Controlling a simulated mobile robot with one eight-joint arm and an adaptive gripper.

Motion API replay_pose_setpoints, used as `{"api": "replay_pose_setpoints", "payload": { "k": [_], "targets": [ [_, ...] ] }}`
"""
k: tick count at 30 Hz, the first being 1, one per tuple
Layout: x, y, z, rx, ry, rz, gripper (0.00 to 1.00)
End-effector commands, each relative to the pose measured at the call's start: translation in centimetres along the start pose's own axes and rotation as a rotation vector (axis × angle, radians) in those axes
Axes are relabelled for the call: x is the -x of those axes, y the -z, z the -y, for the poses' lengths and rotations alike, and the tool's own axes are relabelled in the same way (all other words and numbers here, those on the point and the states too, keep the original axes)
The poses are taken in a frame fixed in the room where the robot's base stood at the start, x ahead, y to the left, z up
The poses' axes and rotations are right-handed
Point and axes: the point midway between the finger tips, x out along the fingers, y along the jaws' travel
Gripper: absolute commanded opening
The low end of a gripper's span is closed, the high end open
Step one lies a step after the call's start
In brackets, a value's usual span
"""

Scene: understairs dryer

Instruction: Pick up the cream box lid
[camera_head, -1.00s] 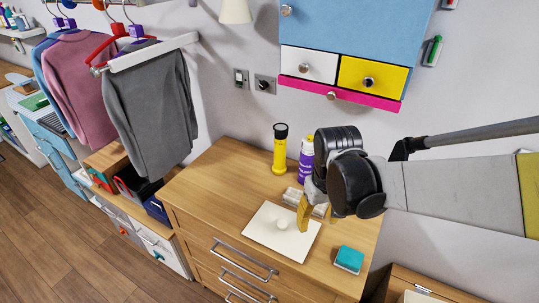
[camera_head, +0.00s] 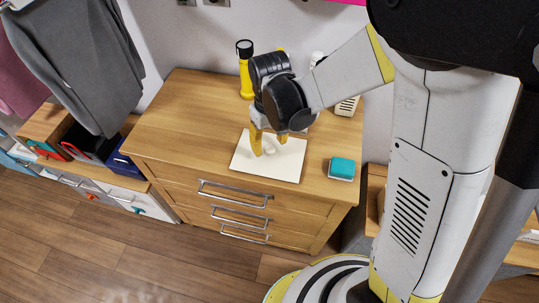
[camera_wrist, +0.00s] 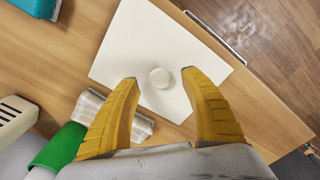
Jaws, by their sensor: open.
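The cream box lid (camera_head: 285,163) is a flat square plate with a round knob (camera_wrist: 160,78) in its middle. It lies on the wooden dresser top. My gripper (camera_head: 269,146) is over the lid, with yellow fingers pointing down. In the wrist view my gripper (camera_wrist: 160,80) is open, with one finger on each side of the knob and a gap to it on both sides. I cannot tell how high the fingertips are above the lid. The arm hides part of the lid's far edge in the head view.
On the dresser (camera_head: 200,115), a yellow flashlight (camera_head: 245,75) stands behind my gripper. A teal sponge (camera_head: 342,168) lies right of the lid. The dresser's left side is clear.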

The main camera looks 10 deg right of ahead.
Motion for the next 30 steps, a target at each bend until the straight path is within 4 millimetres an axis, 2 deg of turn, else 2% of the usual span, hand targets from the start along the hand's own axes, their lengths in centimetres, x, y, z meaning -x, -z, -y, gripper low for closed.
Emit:
{"api": "replay_pose_setpoints", "payload": {
  "k": [1,5,12,13,18,30],
  "targets": [
    [-1.3,0.0,-0.1,0.000,0.000,0.000,0.53],
    [-3.2,0.0,-0.1,0.000,0.000,0.000,0.53],
    [-3.4,-0.1,-0.1,0.000,0.000,0.000,0.53],
    [-3.4,-0.1,-0.1,0.000,0.000,0.000,0.49],
    [-3.3,-0.1,-0.1,0.000,0.000,0.000,0.00],
    [-2.9,-0.1,-0.1,0.000,0.000,0.000,0.00]
  ]
}}
